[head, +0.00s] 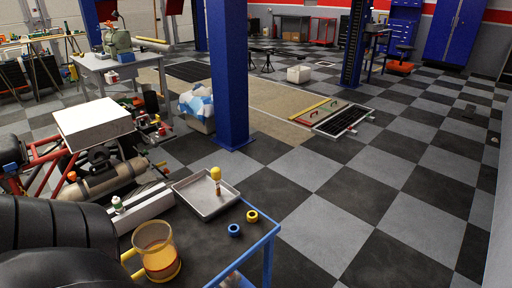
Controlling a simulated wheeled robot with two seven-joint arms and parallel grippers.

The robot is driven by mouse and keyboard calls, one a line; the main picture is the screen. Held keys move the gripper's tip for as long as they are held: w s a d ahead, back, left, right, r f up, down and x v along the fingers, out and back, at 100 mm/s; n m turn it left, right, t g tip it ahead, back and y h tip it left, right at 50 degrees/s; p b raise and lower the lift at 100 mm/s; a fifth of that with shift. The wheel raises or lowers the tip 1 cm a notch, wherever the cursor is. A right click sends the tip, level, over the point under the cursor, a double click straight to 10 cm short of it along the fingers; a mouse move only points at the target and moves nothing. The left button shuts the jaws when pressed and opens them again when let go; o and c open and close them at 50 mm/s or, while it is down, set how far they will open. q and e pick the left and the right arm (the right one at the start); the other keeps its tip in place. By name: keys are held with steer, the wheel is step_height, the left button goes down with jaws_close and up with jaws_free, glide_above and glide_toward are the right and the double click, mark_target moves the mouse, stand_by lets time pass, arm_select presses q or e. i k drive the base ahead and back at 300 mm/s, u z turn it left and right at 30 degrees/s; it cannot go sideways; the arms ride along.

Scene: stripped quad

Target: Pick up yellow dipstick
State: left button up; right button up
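I cannot make out a clear dipstick. A small upright item with a yellow top and a brownish lower part (216,181) stands in a shallow grey metal tray (181,190) on the dark-topped blue cart. A yellow ring (252,216) lies on the cart top at the right of the tray, with a blue ring (234,230) just left of it and nearer to me. I cannot tell whether either ring is part of a dipstick. Neither of my grippers shows in the head view.
The blue cart (268,250) has an amber jug with a yellow handle (157,250) at its front left. A black ribbed shape (50,235) fills the lower left. A stripped quad (95,165) stands beyond. A blue post (229,80) rises behind. The checkered floor to the right is clear.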

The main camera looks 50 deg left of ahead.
mark_target(216, 174)
steer(key=i, duration=2.55)
steer(key=u, duration=4.35)
